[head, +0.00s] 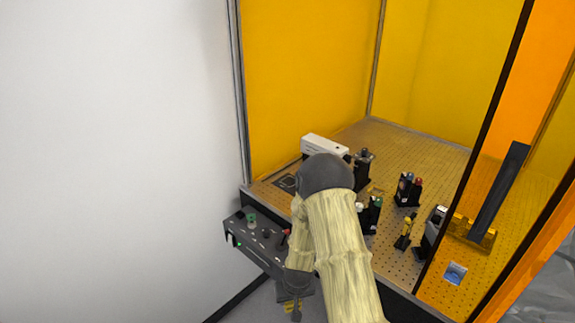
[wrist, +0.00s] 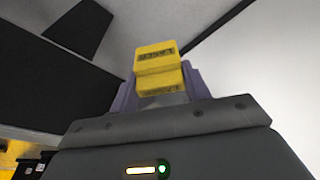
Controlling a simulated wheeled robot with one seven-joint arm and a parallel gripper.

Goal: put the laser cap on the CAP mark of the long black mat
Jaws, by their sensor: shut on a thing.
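The laser cap (wrist: 156,66) is a yellow block with dark lettering that reads LASER. My gripper (wrist: 158,88) is shut on it, with a purple-grey finger on each side. In the head view my gripper (head: 294,298) hangs low in front of the bench, below the control box, and a bit of yellow shows at it. I cannot pick out the long black mat or its CAP mark with certainty in either view.
A perforated bench (head: 405,141) with several small optics mounts stands inside orange panels. A control box (head: 262,243) with knobs and a red switch juts from its front left. A white box (head: 324,146) sits at the back. A dark panel (wrist: 80,27) shows at upper left in the wrist view.

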